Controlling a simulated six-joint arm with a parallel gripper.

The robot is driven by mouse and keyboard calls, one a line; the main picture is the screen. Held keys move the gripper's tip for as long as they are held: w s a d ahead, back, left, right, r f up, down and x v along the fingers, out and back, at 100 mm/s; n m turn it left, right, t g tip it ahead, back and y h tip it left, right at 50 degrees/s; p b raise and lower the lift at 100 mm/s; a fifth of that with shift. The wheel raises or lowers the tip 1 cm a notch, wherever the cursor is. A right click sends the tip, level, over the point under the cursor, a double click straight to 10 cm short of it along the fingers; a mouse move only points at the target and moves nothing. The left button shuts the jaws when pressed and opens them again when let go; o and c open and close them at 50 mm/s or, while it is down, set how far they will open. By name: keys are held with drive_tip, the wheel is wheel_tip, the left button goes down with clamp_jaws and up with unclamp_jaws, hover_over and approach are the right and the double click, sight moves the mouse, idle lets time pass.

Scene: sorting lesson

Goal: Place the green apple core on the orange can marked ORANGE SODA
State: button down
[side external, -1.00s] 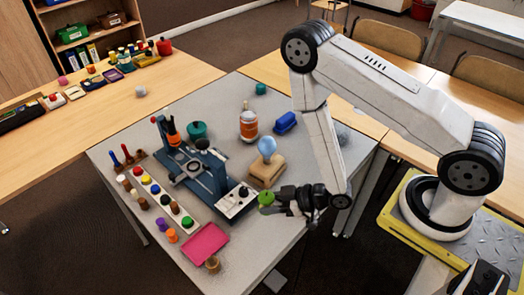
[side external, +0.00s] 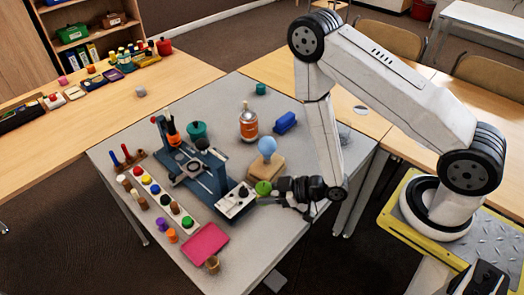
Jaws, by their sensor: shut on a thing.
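The green apple core (side external: 263,188) is at the tip of my gripper (side external: 270,192), which is shut on it. It is in front of the wooden block with the blue bulb, near the right end of the blue apparatus. The orange can (side external: 249,126) stands upright farther back on the grey table, with a small pale thing upright on its top. Its lettering is too small to read. My gripper points left, and the can is behind it, apart from it.
The light-blue bulb on its wooden block (side external: 266,170) stands between my gripper and the can. A blue apparatus (side external: 217,176) is left of them. A dark blue block (side external: 286,121) and a teal pot (side external: 196,131) flank the can. A pink tray (side external: 204,243) lies at the front.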

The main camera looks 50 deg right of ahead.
drive_tip(key=w+d+r+m+t+h, duration=0.1)
drive_tip(key=w+d+r+m+h, duration=0.25)
drive_tip(key=w+d+r, duration=0.5)
drive_tip(key=w+d+r+m+t+h, duration=0.1)
drive_tip(key=w+d+r+m+h, duration=0.4)
drive_tip(key=d, duration=0.7)
drive_tip(key=n+y, duration=0.1)
drive_tip(key=n, duration=0.1)
hover_over(250, 115)
drive_tip(key=shift+s+a+f, duration=0.1)
drive_tip(key=shift+s+f, duration=0.05)
drive_tip(key=shift+f, duration=2.05)
drive_tip(key=shift+s+f, duration=0.15)
drive_tip(key=shift+f, duration=2)
drive_tip(key=shift+w+f, duration=0.1)
drive_tip(key=shift+w+f, duration=0.1)
drive_tip(key=shift+f, duration=1.65)
